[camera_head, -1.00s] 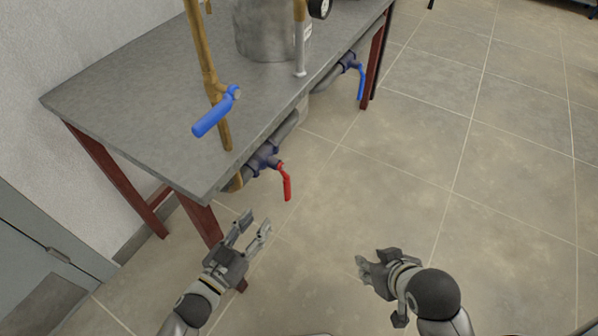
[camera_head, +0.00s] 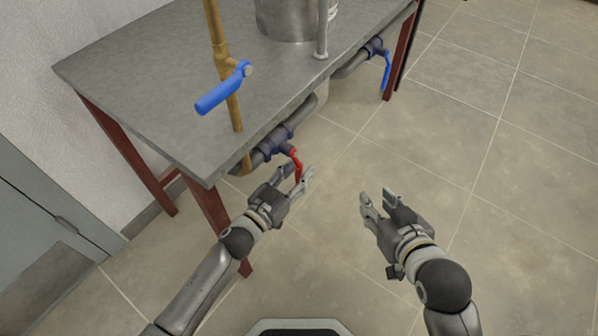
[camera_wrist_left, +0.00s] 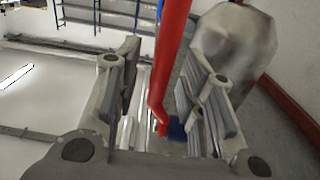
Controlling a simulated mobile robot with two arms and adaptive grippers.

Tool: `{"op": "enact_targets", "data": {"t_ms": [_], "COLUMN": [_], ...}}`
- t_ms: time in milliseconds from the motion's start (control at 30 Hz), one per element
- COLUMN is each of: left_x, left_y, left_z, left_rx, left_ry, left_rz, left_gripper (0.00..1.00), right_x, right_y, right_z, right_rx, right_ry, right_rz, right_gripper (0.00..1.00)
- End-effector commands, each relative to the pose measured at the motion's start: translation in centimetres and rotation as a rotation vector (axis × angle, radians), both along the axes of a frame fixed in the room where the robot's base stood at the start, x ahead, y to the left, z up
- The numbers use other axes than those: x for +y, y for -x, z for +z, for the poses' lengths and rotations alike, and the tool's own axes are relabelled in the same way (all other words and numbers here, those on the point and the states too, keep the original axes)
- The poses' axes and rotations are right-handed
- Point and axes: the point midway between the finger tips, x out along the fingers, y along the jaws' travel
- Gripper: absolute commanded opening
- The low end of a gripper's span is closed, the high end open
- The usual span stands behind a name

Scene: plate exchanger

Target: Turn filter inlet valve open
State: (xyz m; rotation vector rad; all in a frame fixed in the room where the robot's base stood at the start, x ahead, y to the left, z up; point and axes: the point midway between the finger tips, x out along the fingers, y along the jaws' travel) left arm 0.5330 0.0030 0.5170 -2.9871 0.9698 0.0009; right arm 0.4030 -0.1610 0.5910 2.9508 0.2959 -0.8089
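A valve with a red handle (camera_head: 297,160) sits on the dark pipe below the table's front edge, its handle hanging downward. My left gripper (camera_head: 293,176) is open at this handle. In the left wrist view the red handle (camera_wrist_left: 168,60) runs between the two open fingers of the left gripper (camera_wrist_left: 158,85), with gaps on both sides. In the head view the fingers partly hide the handle's lower part. My right gripper (camera_head: 377,194) is open and empty, over the floor to the right. I cannot tell from labels which valve is the filter inlet.
A grey table (camera_head: 180,80) with red legs stands at the left. A blue lever (camera_head: 222,90) on a brass pipe (camera_head: 222,50) rises above its edge. Another blue-handled valve (camera_head: 386,68) is further back. A metal vessel (camera_head: 290,18) stands on the table. The floor at right is clear.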

Motion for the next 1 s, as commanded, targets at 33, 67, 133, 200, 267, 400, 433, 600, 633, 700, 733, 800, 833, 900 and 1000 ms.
{"op": "enact_targets", "data": {"t_ms": [33, 67, 133, 200, 267, 400, 433, 600, 633, 700, 733, 800, 833, 900, 1000], "left_x": [-0.22, -0.32, -0.46, -0.52, -0.51, -0.50, -0.50, -0.48, -0.48, -0.47, -0.47, -0.47, -0.47, -0.46, -0.45], "left_y": [-0.26, -0.35, -0.50, -0.58, -0.59, -0.58, -0.58, -0.57, -0.57, -0.56, -0.56, -0.56, -0.56, -0.55, -0.55], "left_z": [-0.03, -0.01, 0.03, 0.06, 0.06, 0.06, 0.06, 0.05, 0.05, 0.04, 0.04, 0.04, 0.04, 0.03, 0.02], "left_rx": [-0.001, -0.001, 0.000, 0.000, 0.000, 0.000, 0.000, 0.000, 0.000, 0.000, 0.001, 0.001, 0.001, 0.001, 0.001], "left_ry": [0.001, 0.001, 0.001, 0.001, 0.001, 0.001, 0.001, 0.001, 0.001, 0.001, 0.001, 0.001, 0.001, 0.001, 0.001], "left_rz": [-0.001, -0.001, -0.001, -0.001, -0.001, -0.001, -0.001, -0.001, -0.001, -0.001, -0.001, -0.001, -0.001, -0.001, -0.001], "left_gripper": [0.37, 0.37, 0.37, 0.37, 0.37, 0.37, 0.35, 0.13, 0.10, 0.01, 0.00, 0.00, 0.00, 0.00, 0.00], "right_x": [0.10, 0.15, 0.21, 0.24, 0.25, 0.24, 0.24, 0.24, 0.24, 0.24, 0.24, 0.24, 0.24, 0.24, 0.24], "right_y": [-0.20, -0.29, -0.43, -0.50, -0.50, -0.50, -0.50, -0.48, -0.49, -0.48, -0.48, -0.48, -0.48, -0.47, -0.47], "right_z": [0.16, 0.30, 0.52, 0.62, 0.65, 0.64, 0.64, 0.62, 0.61, 0.60, 0.60, 0.59, 0.59, 0.58, 0.56], "right_rx": [-0.015, -0.022, -0.034, -0.039, -0.041, -0.040, -0.040, -0.039, -0.039, -0.038, -0.038, -0.038, -0.038, -0.038, -0.038], "right_ry": [-0.004, -0.006, -0.008, -0.010, -0.010, -0.010, -0.010, -0.010, -0.010, -0.009, -0.009, -0.009, -0.009, -0.009, -0.009], "right_rz": [0.001, 0.002, 0.002, 0.003, 0.003, 0.003, 0.003, 0.003, 0.003, 0.003, 0.003, 0.003, 0.003, 0.003, 0.003], "right_gripper": [0.34, 0.34, 0.34, 0.34, 0.34, 0.34, 0.34, 0.34, 0.34, 0.34, 0.34, 0.34, 0.34, 0.34, 0.34]}}
